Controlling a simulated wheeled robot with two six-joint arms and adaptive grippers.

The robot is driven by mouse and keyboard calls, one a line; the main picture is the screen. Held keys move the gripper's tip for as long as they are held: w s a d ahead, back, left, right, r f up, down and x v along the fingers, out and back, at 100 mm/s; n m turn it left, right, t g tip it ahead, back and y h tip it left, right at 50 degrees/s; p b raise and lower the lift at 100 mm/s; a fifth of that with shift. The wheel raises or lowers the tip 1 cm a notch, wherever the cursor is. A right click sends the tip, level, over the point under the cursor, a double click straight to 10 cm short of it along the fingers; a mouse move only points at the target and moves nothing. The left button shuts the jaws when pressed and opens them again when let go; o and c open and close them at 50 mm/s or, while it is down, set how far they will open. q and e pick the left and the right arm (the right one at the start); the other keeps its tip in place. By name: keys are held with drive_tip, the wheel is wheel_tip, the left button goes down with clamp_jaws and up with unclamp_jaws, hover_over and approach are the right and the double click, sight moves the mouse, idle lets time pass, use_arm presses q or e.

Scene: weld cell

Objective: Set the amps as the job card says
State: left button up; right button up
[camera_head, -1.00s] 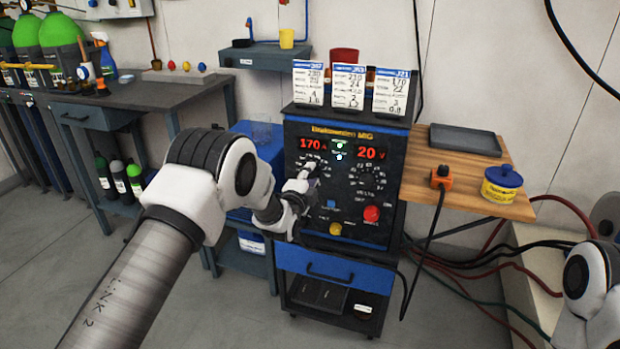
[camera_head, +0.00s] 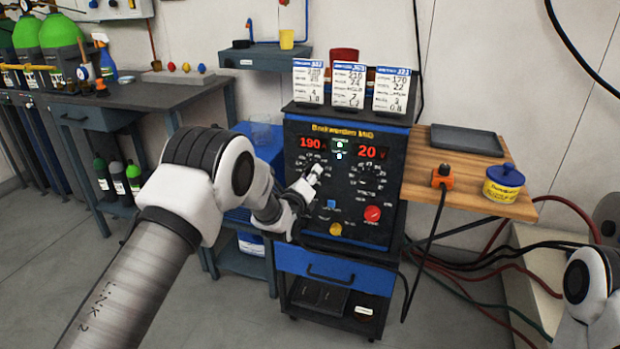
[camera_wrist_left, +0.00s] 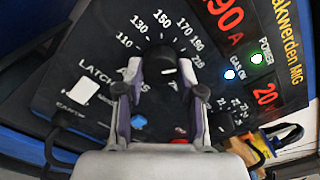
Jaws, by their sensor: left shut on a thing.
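The welder (camera_head: 345,225) has a black front panel with a red amps display (camera_head: 312,143) reading 190 and a volts display (camera_head: 371,152) reading 20. In the left wrist view the black amps knob (camera_wrist_left: 160,66) sits inside a printed scale, between my two fingers. My left gripper (camera_head: 314,172) is shut on the knob; it also shows in the left wrist view (camera_wrist_left: 160,92). It hides much of the amps dial in the head view. Three job cards (camera_head: 308,82), (camera_head: 348,87), (camera_head: 391,92) stand on top of the welder; their small print is hard to read.
A wooden side shelf (camera_head: 440,190) holds a tray (camera_head: 466,139) and a blue-lidded tin (camera_head: 503,183). Cables hang at the right.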

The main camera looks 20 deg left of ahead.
use_arm(q)
drive_tip(key=shift+f+m, duration=0.15)
drive_tip(key=shift+m, duration=1.25)
drive_tip(key=o, duration=1.2)
drive_tip(key=shift+c, duration=0.2)
drive_tip(key=shift+s, duration=0.1)
drive_tip(key=s, duration=1.1)
drive_tip(key=shift+s+a, duration=0.2)
drive_tip(key=shift+s, duration=0.2)
